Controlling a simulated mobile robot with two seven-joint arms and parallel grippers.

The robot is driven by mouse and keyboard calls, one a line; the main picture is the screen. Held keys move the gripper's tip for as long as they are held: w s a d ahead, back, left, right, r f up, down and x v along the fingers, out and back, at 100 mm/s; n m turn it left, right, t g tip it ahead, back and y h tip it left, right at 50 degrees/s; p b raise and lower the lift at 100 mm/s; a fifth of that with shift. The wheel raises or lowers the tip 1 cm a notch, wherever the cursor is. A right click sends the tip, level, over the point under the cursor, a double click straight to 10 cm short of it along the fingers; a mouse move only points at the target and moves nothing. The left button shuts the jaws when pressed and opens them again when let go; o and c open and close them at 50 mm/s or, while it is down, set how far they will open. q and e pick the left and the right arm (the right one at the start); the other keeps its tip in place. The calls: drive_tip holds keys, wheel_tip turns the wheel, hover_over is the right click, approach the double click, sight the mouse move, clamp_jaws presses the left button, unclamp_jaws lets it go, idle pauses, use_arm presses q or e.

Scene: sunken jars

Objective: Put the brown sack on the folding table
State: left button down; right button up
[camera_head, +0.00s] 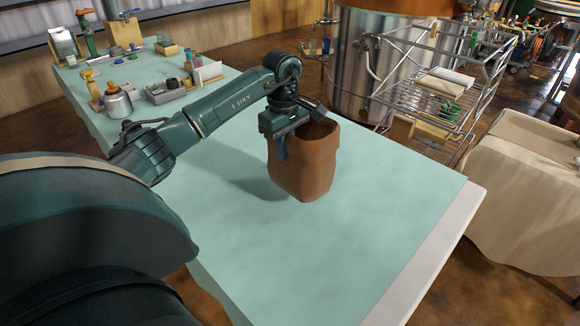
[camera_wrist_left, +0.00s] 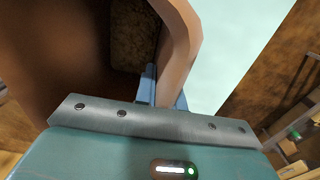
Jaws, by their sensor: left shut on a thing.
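The brown sack (camera_head: 304,172) is an open-topped, reddish-brown container over the middle of a long table with a pale green top (camera_head: 380,235). My left gripper (camera_head: 281,150) comes down over the sack's left rim and is shut on its wall. In the left wrist view, the blue fingers (camera_wrist_left: 163,90) clasp the sack's wall (camera_wrist_left: 178,45), one on each side. The sack looks close to upright. A shadow lies to its left; I cannot tell whether its bottom touches the table. My right gripper is not in view.
Bottles, small boxes and a metal pot (camera_head: 117,103) stand at the table's far left end. A wire rack cart (camera_head: 440,85) and steel vat (camera_head: 352,65) stand behind. A beige-draped table (camera_head: 525,190) is at right. The green top's near part is clear.

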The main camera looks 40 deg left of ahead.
use_arm(q)
wheel_tip(320, 180, down, 4)
drive_tip(key=shift+f, duration=0.2)
drive_tip(key=shift+f, duration=0.2)
drive_tip(key=c, duration=1.5)
unclamp_jaws()
drive_tip(key=shift+r, duration=0.1)
wheel_tip(320, 180, up, 12)
drive_tip(key=shift+s+r, duration=0.1)
drive_tip(key=shift+s, duration=0.05)
